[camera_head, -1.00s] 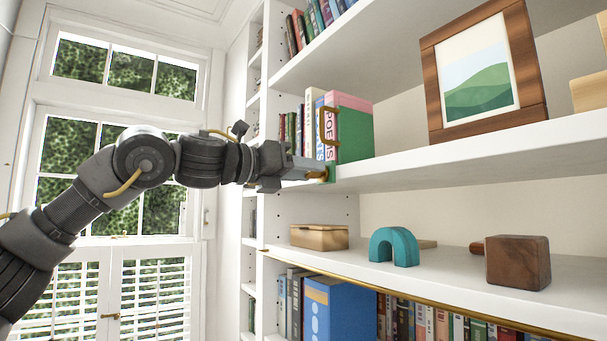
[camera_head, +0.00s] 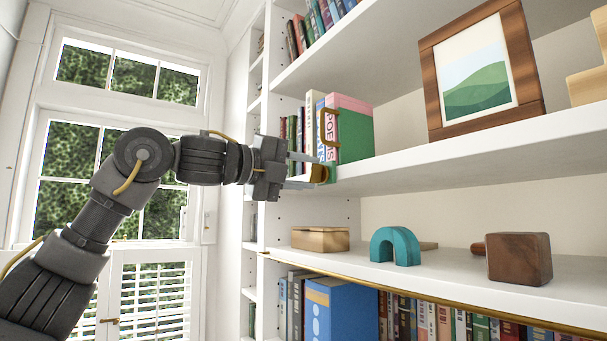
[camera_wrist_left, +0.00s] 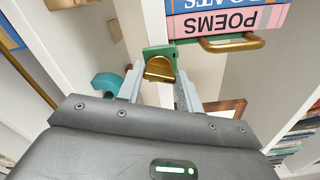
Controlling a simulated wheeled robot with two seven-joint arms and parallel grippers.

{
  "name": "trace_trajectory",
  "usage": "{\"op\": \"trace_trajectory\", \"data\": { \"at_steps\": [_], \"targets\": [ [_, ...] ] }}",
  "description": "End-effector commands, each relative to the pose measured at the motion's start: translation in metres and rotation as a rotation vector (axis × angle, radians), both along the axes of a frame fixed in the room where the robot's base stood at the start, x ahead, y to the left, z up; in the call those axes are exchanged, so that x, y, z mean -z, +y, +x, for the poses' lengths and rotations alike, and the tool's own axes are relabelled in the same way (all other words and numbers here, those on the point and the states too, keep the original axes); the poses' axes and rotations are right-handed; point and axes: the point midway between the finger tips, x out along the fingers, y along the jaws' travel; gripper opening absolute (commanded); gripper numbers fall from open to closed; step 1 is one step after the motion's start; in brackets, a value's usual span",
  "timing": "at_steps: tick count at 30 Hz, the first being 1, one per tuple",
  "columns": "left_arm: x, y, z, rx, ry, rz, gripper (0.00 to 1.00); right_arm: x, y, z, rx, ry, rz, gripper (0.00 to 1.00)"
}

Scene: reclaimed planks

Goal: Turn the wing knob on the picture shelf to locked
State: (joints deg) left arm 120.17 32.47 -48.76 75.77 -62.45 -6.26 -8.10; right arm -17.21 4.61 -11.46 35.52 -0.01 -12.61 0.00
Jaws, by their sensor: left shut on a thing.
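The brass wing knob (camera_head: 321,174) sits on a small green plate (camera_head: 332,173) at the front edge of the picture shelf (camera_head: 400,166). In the left wrist view the knob (camera_wrist_left: 160,68) lies between my fingertips, with the green plate (camera_wrist_left: 158,51) behind it. My left gripper (camera_head: 316,171) is shut on the knob, one finger above it and one below in the head view. The fingers partly cover the knob, and I cannot read any lock marking. My right gripper is not in view.
A framed picture (camera_head: 482,70) stands farther right. The shelf below holds a wooden box (camera_head: 320,239), a teal arch (camera_head: 396,246) and a dark wooden block (camera_head: 519,259).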

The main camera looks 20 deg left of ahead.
Motion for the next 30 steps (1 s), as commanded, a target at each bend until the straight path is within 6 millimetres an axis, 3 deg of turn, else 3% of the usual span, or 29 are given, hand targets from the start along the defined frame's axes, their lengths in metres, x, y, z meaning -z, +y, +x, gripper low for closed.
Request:
{"op": "trace_trajectory", "data": {
  "at_steps": [13,30],
  "targets": [
    [0.0017,-0.0002,0.0001,0.0,0.191,-0.23,0.13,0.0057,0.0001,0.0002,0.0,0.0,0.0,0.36],
    [0.0018,-0.0003,0.0003,0.0,0.245,-0.294,0.13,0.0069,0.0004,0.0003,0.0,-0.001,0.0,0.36]
  ]
}}
